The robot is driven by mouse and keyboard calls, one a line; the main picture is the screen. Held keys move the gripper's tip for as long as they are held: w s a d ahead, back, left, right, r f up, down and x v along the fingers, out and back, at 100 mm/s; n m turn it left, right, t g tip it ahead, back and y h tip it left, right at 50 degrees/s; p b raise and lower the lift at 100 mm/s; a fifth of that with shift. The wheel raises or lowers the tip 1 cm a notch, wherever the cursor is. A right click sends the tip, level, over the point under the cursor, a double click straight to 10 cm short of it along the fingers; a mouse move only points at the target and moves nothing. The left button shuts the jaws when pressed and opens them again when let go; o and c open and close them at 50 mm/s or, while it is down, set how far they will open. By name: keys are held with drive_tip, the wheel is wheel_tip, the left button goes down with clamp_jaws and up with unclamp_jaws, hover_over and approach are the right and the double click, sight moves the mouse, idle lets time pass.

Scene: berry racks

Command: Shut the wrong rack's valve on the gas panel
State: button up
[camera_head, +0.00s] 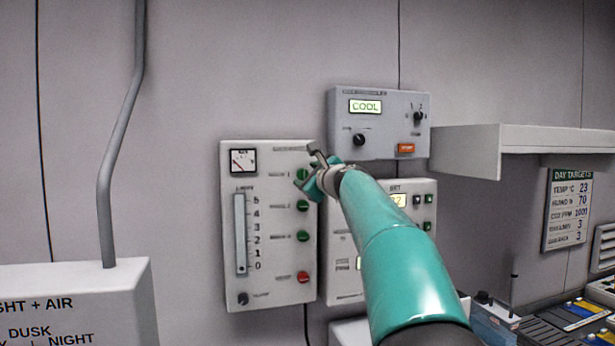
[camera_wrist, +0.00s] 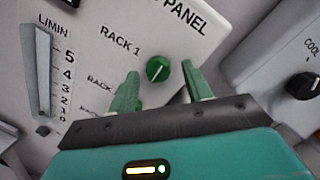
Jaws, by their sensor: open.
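The gas panel (camera_head: 268,150) is a white box on the wall with a flow scale, a small meter and a column of valve knobs. Its top green knob, marked RACK 1 in the wrist view (camera_wrist: 157,69), has a white pointer line, tilted in that view. Two more green knobs (camera_head: 302,206) (camera_head: 302,237) sit below it, then a red knob (camera_head: 303,277). My gripper (camera_head: 309,167) is open at the panel's upper right. In the wrist view its green fingers lie either side of the RACK 1 knob, with no clear contact. The lower rack labels are partly hidden by a finger.
A grey controller reading COOL (camera_head: 380,140) hangs above right. Another panel with green buttons (camera_head: 425,188) is partly behind my arm. A shelf (camera_head: 500,140) juts out at right beside a DAY TARGETS sign (camera_head: 568,215). A light and air box (camera_head: 120,285) stands lower left.

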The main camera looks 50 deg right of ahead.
drive_tip(key=shift+w+d+f, duration=0.1)
drive_tip(key=shift+w, duration=0.3)
drive_tip(key=shift+s, duration=0.1)
drive_tip(key=c, duration=1)
